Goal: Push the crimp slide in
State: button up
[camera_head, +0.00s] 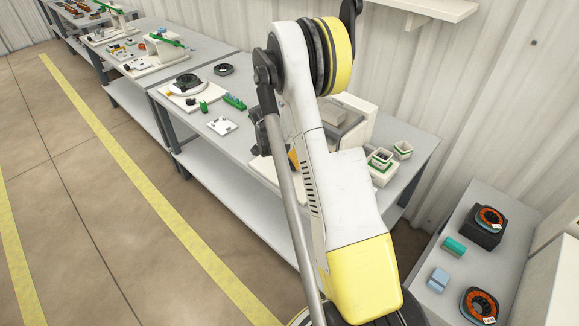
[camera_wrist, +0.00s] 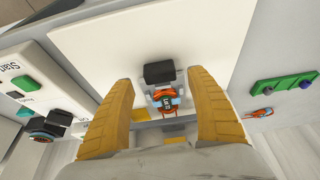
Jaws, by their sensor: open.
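In the wrist view, my gripper (camera_wrist: 160,84) is open, with a tan finger on each side and a clear gap between them. A black block (camera_wrist: 158,72), which looks like the crimp slide, lies on a white plate (camera_wrist: 208,35) between and beyond the fingertips. A small orange coil with a label (camera_wrist: 166,100) sits in a pale blue holder just on the near side of the block. I see no finger touching either. In the head view, my arm hides the gripper and most of this station.
In the wrist view, a white panel marked Start (camera_wrist: 25,82) stands at left and a green block (camera_wrist: 284,84) lies at right. In the head view, a side bench holds a coil on a dark box (camera_head: 487,226), a teal block (camera_head: 454,246) and a blue block (camera_head: 437,280).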

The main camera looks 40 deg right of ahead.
aim_at(291, 162)
jog(key=shift+b+x, duration=0.35)
jog(key=shift+x, duration=1.15)
jog(key=shift+a, duration=0.1)
jog(key=c, duration=1.4)
jog(key=shift+w+d, duration=0.1)
jog(key=shift+d, duration=1.85)
jog(key=shift+c, duration=0.2)
jog(key=o, duration=1.4)
jog(key=shift+o, duration=0.2)
